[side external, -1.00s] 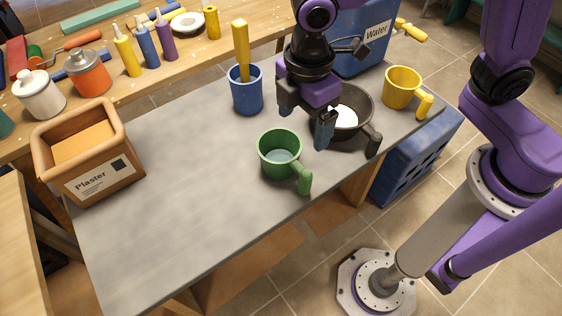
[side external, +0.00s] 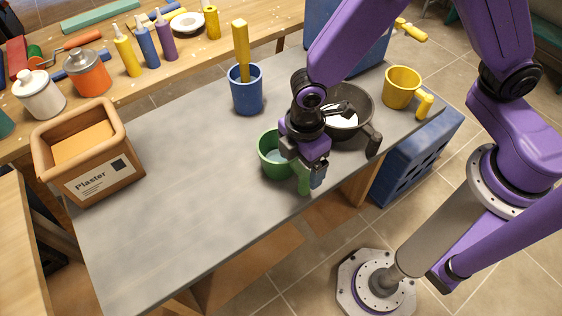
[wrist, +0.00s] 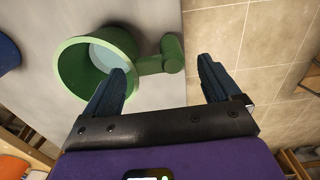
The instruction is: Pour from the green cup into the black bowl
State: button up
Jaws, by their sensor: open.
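The green cup (side external: 272,156) stands upright on the grey table (side external: 190,190), with pale contents inside. Its handle points toward the front right. In the wrist view the cup (wrist: 70,70) is at the left and its handle (wrist: 160,60) reaches in between my spread fingers. My gripper (wrist: 160,85) is open, and in the side view (side external: 309,178) it is above and around the handle. One finger overlaps the cup's rim in the wrist view; I cannot tell if it touches. The black bowl (side external: 368,104) stands behind my wrist with something white inside, partly hidden by my arm.
A yellow cup (side external: 402,86) stands right of the bowl near the table edge. A blue cup (side external: 246,98) holding a yellow tool stands at the back. A plaster box (side external: 88,160) sits at the left. The table's front left is clear.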

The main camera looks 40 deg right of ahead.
aim_at(300, 170)
jog(key=shift+f, duration=1.6)
jog(key=c, duration=1.2)
jog(key=shift+r, duration=0.1)
jog(key=shift+r, duration=0.5)
notch_tip(300, 170, up, 2)
jog(key=s+d+r, duration=0.8)
jog(key=s+r, duration=0.1)
jog(key=shift+d, duration=0.15)
jog(key=shift+s+d+r, duration=0.45)
jog(key=shift+s+d, duration=0.1)
jog(key=shift+s, duration=0.15)
